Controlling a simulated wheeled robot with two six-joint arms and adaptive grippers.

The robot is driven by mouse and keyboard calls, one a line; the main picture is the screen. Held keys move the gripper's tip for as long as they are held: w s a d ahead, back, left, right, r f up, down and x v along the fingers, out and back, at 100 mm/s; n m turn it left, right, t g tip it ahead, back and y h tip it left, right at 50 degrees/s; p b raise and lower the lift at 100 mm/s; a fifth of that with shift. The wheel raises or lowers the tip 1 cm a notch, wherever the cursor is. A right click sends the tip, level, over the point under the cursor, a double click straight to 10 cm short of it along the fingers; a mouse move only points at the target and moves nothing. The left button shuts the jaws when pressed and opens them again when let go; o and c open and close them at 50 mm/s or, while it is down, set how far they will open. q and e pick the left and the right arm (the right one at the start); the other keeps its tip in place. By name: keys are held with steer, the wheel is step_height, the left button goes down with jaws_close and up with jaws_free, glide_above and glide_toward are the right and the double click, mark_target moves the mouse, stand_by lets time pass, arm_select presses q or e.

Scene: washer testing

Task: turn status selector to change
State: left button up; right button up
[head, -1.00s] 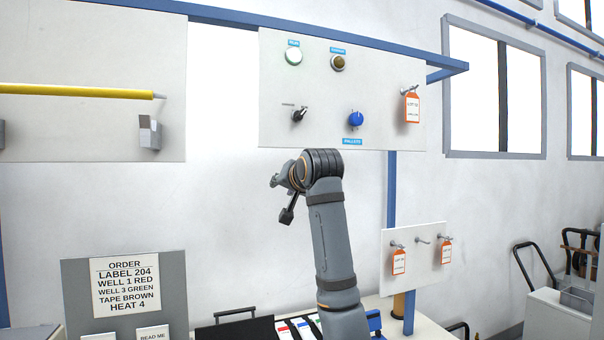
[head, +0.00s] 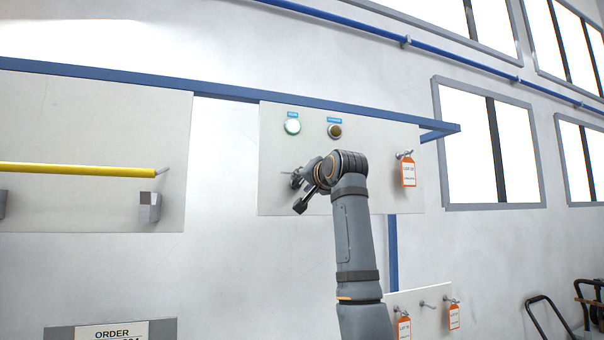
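My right gripper (head: 296,179) is at the lower left of the panel, in front of the place of the black selector knob. The gripper and wrist hide that knob, so I cannot tell its setting or whether the gripper touches it. The fingers are small and partly covered, so their opening is unclear. My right arm also hides the blue knob. My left gripper is out of view.
An orange tag (head: 408,173) hangs from a hook at the panel's right. A yellow bar (head: 80,170) runs across the left board. A lower board (head: 420,296) holds more orange tags. An order sign (head: 110,332) stands at the bottom left.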

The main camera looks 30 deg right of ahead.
steer(key=shift+x, duration=0.9)
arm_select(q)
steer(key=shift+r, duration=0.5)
arm_select(e)
jaws_close()
